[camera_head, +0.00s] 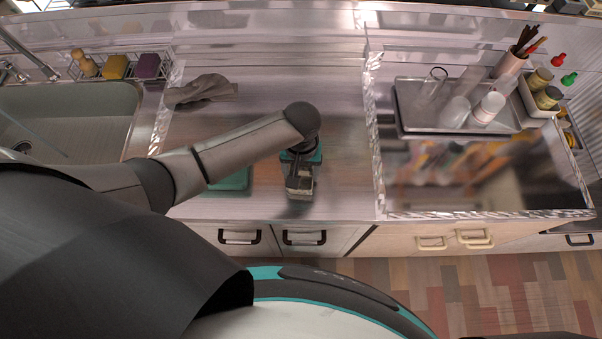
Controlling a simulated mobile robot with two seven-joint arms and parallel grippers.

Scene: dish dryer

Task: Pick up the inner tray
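A flat teal object (236,181), which may be the inner tray, lies on the counter, mostly covered by my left arm. Only its front part shows below the arm. My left gripper (299,187) points down over the counter's front part, just right of the teal object, with a visible gap between them. Its fingers are seen from above, and whether they are open or shut is not clear. My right gripper is not in view.
A grey tray (405,113) with glasses and cups stands on the right counter. A sink (70,100) is at the left, with a sponge rack (120,66) behind it. A grey cloth (203,89) lies behind my arm. The counter right of my gripper is clear.

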